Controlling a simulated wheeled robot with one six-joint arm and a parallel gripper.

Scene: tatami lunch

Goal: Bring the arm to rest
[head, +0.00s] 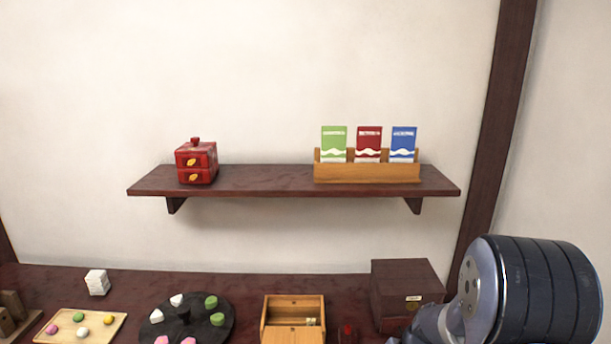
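A part of my arm (530,290) fills the lower right corner of the head view, in front of the counter's right end. It looks like a rounded, dark blue-grey joint with a lighter cap. My gripper is outside the picture, so its fingers and anything in them cannot be seen.
A wall shelf (255,183) holds a red box (196,162) and a wooden rack (367,174) of three packets. The dark counter (245,285) below carries a wooden tray (110,315), a black round plate (222,325), an open wooden box (293,308) and a dark box (404,285) beside my arm.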

